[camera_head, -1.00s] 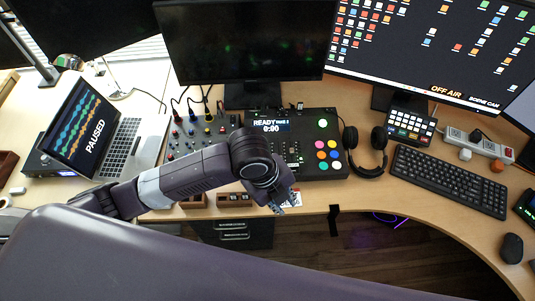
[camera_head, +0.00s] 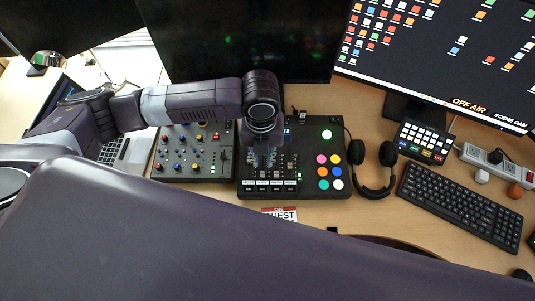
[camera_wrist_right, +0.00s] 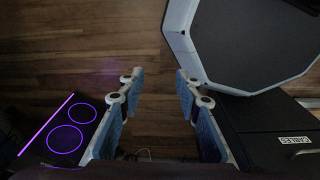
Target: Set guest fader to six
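The black console (camera_head: 310,186) has several colored round pads on its right and a row of faders with white labels (camera_head: 276,188) at its front left. The labels are too small to read, so I cannot tell which fader is the guest one or its setting. My left gripper (camera_head: 263,160) points down over the fader area and hides part of the faders and the console screen. I cannot tell whether it touches a fader or how wide its fingers are. In the right wrist view, my right gripper (camera_wrist_right: 158,125) is open and empty above the wooden floor.
A knob mixer (camera_head: 190,165) is left of the console; headphones (camera_head: 373,165) and a keyboard (camera_head: 455,200) are to its right. A partly hidden card reading "GUEST" (camera_head: 280,213) lies in front of the console. A monitor (camera_head: 235,40) stands behind.

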